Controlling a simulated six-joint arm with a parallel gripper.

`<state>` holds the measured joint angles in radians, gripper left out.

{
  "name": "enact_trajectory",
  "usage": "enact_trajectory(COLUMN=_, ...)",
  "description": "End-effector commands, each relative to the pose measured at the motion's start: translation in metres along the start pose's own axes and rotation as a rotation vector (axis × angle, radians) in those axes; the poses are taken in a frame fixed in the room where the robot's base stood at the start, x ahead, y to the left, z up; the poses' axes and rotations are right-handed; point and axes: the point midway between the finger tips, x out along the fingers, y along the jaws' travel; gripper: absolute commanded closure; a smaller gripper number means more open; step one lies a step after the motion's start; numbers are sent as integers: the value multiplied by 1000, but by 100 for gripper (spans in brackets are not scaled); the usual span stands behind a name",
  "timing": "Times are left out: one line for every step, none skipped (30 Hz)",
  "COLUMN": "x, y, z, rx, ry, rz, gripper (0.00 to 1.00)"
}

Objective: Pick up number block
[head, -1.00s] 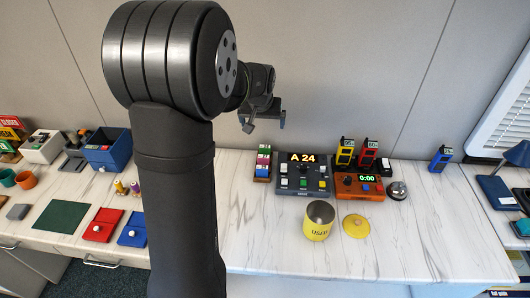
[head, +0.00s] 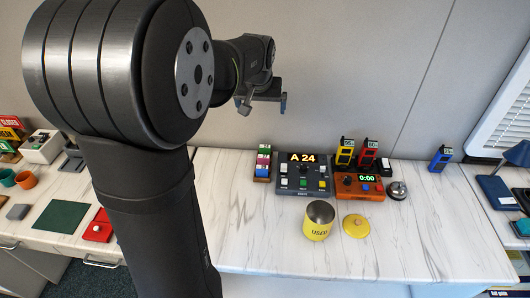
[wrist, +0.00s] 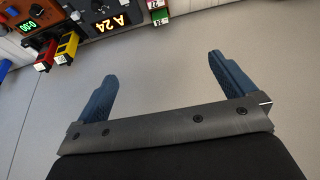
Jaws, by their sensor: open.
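Small coloured blocks with white number labels stand in a rack (head: 263,164) left of the grey console in the head view. A green and a red one (wrist: 158,12) show at the top edge of the wrist view, their numbers hard to read. I cannot tell which block the task means. My gripper (head: 264,104) is raised in front of the wall, above and apart from the blocks. In the wrist view its two blue fingers (wrist: 163,72) are spread wide with nothing between them.
The grey console (head: 304,176) reads A 24. Right of it are an orange timer box (head: 360,187), yellow and red tagged holders (head: 368,152) and a bell (head: 397,190). A yellow USED can (head: 318,222) and its lid (head: 355,226) stand in front. My arm hides the left-middle counter.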

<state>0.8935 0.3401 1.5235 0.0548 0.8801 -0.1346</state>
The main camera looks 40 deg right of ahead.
Motion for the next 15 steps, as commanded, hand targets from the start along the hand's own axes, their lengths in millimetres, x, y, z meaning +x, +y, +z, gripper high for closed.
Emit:
enact_trajectory(x=-6, y=0, z=0, rx=0, ry=1, rz=0, gripper=0)
enact_trajectory(x=-8, y=0, z=0, rx=0, ry=1, rz=0, gripper=0)
enact_trajectory(x=-10, y=0, z=0, rx=0, ry=1, rz=0, gripper=0)
enact_trajectory(x=-11, y=0, z=0, rx=0, ry=1, rz=0, gripper=0)
enact_trajectory(x=-12, y=0, z=0, rx=0, ry=0, rz=0, gripper=0)
enact_trajectory(x=-13, y=0, z=0, rx=0, ry=0, rz=0, gripper=0)
enact_trajectory(x=-13, y=0, z=0, rx=0, ry=0, rz=0, gripper=0)
enact_trajectory(x=-13, y=0, z=0, rx=0, ry=-1, rz=0, gripper=0)
enact_trajectory(x=-13, y=0, z=0, rx=0, ry=-1, rz=0, gripper=0)
enact_trajectory(x=-13, y=0, z=0, rx=0, ry=-1, rz=0, gripper=0)
enact_trajectory(x=-13, y=0, z=0, rx=0, ry=-1, rz=0, gripper=0)
enact_trajectory(x=-13, y=0, z=0, rx=0, ry=-1, rz=0, gripper=0)
enact_trajectory(x=-13, y=0, z=0, rx=0, ry=-1, rz=0, gripper=4)
enact_trajectory(x=-13, y=0, z=0, rx=0, ry=-1, rz=0, gripper=10)
enact_trajectory(x=-13, y=0, z=0, rx=0, ry=-1, rz=0, gripper=18)
